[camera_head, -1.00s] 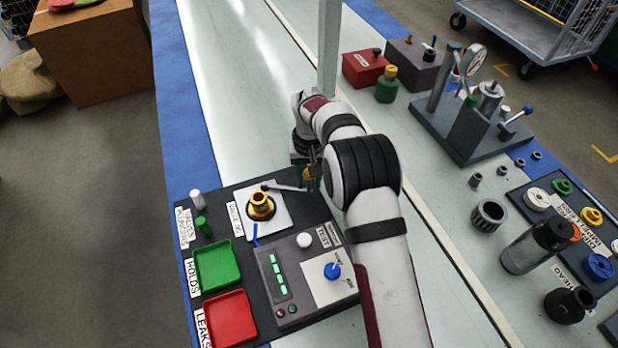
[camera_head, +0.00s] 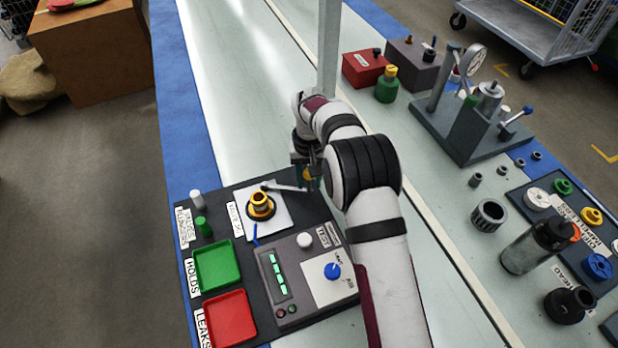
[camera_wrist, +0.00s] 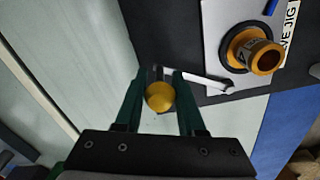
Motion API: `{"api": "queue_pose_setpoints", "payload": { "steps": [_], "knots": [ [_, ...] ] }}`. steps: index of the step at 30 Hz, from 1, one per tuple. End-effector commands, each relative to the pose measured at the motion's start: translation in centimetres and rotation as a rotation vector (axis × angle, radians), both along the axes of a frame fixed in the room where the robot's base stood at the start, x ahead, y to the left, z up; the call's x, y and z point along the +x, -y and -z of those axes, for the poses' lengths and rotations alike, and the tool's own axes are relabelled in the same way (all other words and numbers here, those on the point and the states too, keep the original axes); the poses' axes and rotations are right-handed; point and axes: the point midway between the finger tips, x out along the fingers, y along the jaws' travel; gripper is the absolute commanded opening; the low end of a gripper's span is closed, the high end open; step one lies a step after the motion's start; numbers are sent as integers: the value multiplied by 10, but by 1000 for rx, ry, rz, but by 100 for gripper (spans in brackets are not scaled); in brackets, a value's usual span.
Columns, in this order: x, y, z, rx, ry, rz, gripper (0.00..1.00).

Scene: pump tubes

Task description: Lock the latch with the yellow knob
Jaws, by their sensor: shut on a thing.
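The yellow knob (camera_wrist: 159,97) sits between the two green fingers of my gripper (camera_wrist: 158,100) in the wrist view, and the fingers are shut on it. The latch lever (camera_wrist: 208,82) is a light bar running from the knob toward the valve jig. In the head view the lever (camera_head: 285,187) reaches from a dark pivot beside the jig's brass fitting (camera_head: 260,205) to my gripper (camera_head: 307,175). The arm partly hides the knob there. The fitting (camera_wrist: 254,52) stands upright in a dark ring on a white plate.
The dark board carries a green tray (camera_head: 217,266), a red tray (camera_head: 230,318) and a grey test box (camera_head: 280,275) with a blue knob (camera_head: 332,271). White and green pegs stand left of the jig. The pale bench beyond my gripper is clear.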

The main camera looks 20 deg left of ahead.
Motion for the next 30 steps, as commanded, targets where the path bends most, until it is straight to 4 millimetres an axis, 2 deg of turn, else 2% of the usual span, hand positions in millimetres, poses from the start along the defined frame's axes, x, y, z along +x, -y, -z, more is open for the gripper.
{"api": "queue_pose_setpoints", "payload": {
  "steps": [11,22,30],
  "knots": [
    [-9,2,-1,1,1,83,0],
    [-46,2,-1,1,0,396,0],
    [-74,-6,0,1,-1,647,0]
  ]
}}
